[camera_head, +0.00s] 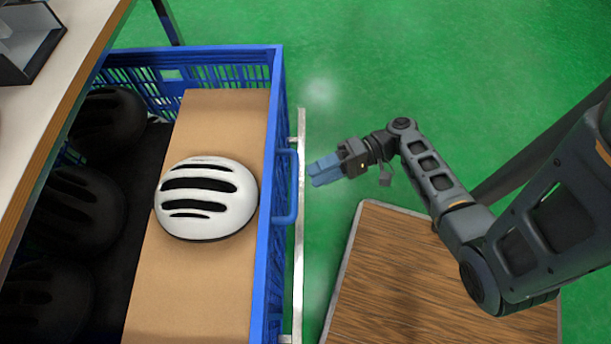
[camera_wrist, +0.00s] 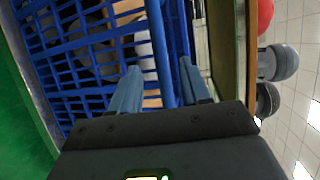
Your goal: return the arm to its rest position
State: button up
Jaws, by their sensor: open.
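My gripper (camera_head: 318,170) is at the end of my bent arm, to the right of the blue crate (camera_head: 279,190). It points left at the crate's side and appears empty. In the wrist view its two blue fingers (camera_wrist: 158,85) are spread apart, with the crate's lattice wall (camera_wrist: 90,45) beyond them. I cannot tell whether a finger touches the crate. A white helmet (camera_head: 206,198) with black vents lies on a brown cardboard surface (camera_head: 160,300) inside the crate.
Dark helmets (camera_head: 75,210) sit in shadow at the crate's left. A table edge (camera_head: 60,120) runs along the left. A wood-grain top (camera_head: 420,290) lies below my arm. Green floor (camera_head: 400,60) is open at the back. Rounded red (camera_wrist: 265,15) and grey (camera_wrist: 283,62) objects show in the wrist view.

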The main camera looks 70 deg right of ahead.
jog(key=shift+s+d+r, duration=0.1)
jog(key=shift+s+d, duration=0.25)
jog(key=shift+s, duration=0.1)
dwell(0.3)
jog(key=s+a+f+n+g+h, duration=0.1)
jog(key=s+a+f+g+h, duration=0.35)
jog(key=s+f, duration=0.2)
notch_tip(320, 180, up, 3)
jog(key=s+n+h, duration=0.3)
jog(key=h, duration=0.2)
jog(key=a+r+n+t+p, duration=0.2)
jog(key=a+r+p, duration=0.1)
jog(key=r, duration=1)
jog(key=w+a+r+n+t+p, duration=0.1)
jog(key=r+p, duration=0.4)
jog(key=r, duration=0.8)
jog(key=w+a+r+n+t+p, duration=0.1)
jog(key=a+r+n+t+p, duration=0.2)
jog(key=r, duration=1.1)
jog(key=shift+w+a+n+t+h+p, duration=0.25)
jog(key=shift+a+n+t+h+p, duration=0.3)
jog(key=shift+a+p, duration=0.6)
